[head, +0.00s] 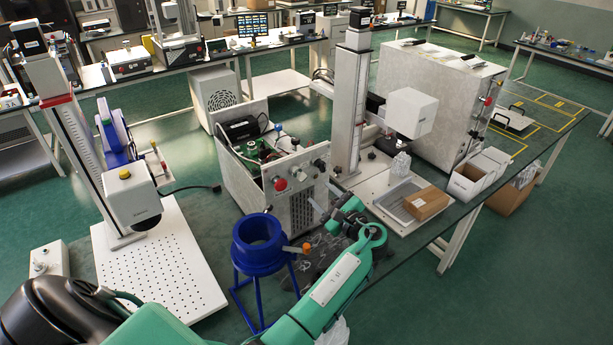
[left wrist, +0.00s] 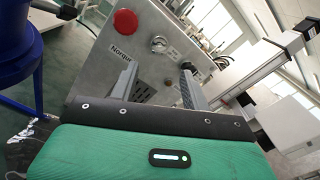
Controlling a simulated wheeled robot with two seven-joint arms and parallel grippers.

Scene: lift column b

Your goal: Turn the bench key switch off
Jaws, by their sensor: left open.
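The bench key switch appears to be the round metal switch (left wrist: 159,44) on the grey front panel of an open-topped metal box, beside a red button, in the left wrist view. My left gripper (head: 318,212) is in front of this panel. In the left wrist view its two grey fingers (left wrist: 155,84) are apart and empty, pointing at the panel below the switch. My right gripper is not in view.
A blue ring-shaped stand (head: 259,240) is left of my left gripper. A lift column (head: 349,105) and a tray with a cardboard box (head: 426,203) are to the right.

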